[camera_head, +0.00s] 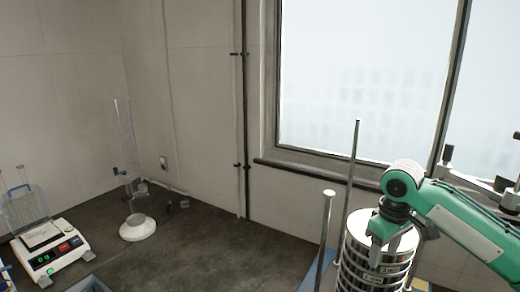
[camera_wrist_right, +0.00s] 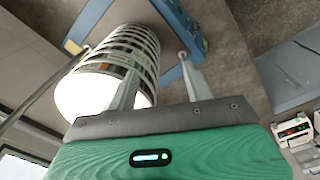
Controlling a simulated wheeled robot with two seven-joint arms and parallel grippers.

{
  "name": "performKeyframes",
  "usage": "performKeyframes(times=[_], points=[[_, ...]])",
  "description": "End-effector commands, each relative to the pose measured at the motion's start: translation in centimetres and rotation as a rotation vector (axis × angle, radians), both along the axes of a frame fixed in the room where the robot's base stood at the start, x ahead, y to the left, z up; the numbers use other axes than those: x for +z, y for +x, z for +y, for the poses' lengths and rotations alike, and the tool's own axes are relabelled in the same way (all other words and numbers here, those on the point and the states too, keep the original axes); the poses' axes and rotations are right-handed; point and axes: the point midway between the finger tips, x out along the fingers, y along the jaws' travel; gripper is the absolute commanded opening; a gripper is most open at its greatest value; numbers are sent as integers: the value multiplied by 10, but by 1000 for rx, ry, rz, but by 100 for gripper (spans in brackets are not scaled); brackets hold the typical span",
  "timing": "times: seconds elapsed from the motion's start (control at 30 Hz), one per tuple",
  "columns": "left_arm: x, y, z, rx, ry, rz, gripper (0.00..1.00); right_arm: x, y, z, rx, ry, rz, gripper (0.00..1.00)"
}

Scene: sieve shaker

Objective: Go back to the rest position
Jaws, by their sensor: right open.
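My right gripper (camera_head: 388,232) is open at the end of the green right arm and appears beside the top of the sieve stack. In the right wrist view its two fingers (camera_wrist_right: 158,78) are spread apart with nothing between their tips. The silver sieve stack (camera_head: 357,270) stands upright on the right. In the wrist view the stack (camera_wrist_right: 92,92) lies behind the left finger; I cannot tell if they touch. The blue shaker base (camera_head: 312,272) is mostly hidden in the head view. My left gripper is not in view.
Two upright metal rods (camera_head: 352,180) rise beside the stack. A digital balance (camera_head: 66,254) stands at far left. A glass measuring cylinder (camera_head: 124,140) and a white round base (camera_head: 137,228) are behind it. The bench middle (camera_head: 215,250) is clear. A window (camera_head: 365,80) is behind.

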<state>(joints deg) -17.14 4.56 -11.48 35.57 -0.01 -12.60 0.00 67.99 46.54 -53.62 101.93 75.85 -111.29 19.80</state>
Motion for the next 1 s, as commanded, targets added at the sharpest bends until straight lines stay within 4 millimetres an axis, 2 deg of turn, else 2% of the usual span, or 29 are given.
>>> performKeyframes(times=[0.03,0.1,0.4,0.7,1.0], points=[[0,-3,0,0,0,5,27,-21,-5,14,32,9,2,51],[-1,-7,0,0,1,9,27,-44,-10,30,66,20,-10,51],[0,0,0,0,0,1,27,-127,-47,90,168,104,-73,51],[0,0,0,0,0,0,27,-187,-97,132,176,209,-144,51],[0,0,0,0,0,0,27,-228,-153,145,89,281,-212,51]])
